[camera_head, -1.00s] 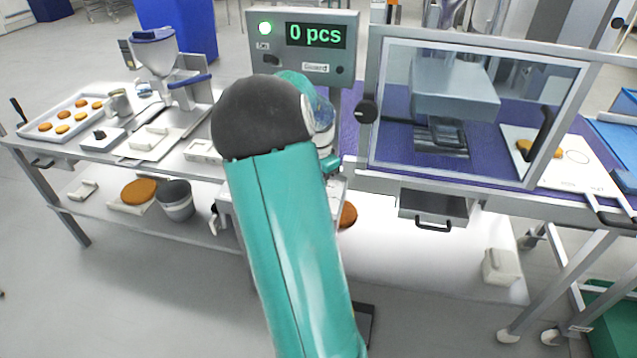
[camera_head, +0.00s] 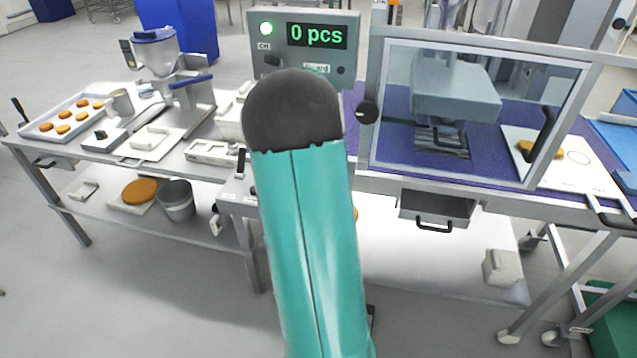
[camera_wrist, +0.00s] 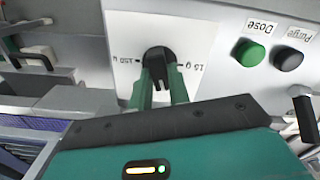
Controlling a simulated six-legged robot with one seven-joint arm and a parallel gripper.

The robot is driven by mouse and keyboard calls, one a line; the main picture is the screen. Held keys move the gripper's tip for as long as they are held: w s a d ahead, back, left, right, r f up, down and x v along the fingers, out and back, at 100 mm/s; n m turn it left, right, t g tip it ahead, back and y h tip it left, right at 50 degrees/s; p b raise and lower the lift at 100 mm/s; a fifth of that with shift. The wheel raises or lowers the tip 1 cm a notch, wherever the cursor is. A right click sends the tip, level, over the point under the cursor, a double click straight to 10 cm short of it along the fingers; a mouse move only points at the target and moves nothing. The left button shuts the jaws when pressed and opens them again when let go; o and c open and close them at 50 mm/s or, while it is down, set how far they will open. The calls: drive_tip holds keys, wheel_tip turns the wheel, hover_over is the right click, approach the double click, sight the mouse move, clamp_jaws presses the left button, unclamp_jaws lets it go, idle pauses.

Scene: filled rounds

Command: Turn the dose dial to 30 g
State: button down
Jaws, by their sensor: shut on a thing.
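The dose dial (camera_wrist: 158,65) is a black knob on a pale panel (camera_wrist: 125,28) in the wrist view. Labels stand on both sides of it, upside down in this view; the right one looks like 15 g, and the left one is too small to read surely. My gripper (camera_wrist: 160,84) has its two green fingers on either side of the knob, shut on it. Which mark the dial points at cannot be told. In the head view my arm hides the gripper and the dial.
A green Dose button (camera_wrist: 250,53) and a dark Purge button (camera_wrist: 288,57) sit right of the dial. A display (camera_head: 316,36) reads 0 pcs behind my arm. A glazed press guard (camera_head: 480,110) stands to the right, and a tray of patties (camera_head: 52,128) to the left.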

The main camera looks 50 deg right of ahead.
drive_tip(key=shift+n, duration=1)
drive_tip(key=c, duration=1.3)
unclamp_jaws()
drive_tip(key=shift+r, duration=0.1)
wheel_tip(320, 180, up, 14)
drive_tip(key=shift+f, duration=0.15)
drive_tip(key=shift+a, duration=0.1)
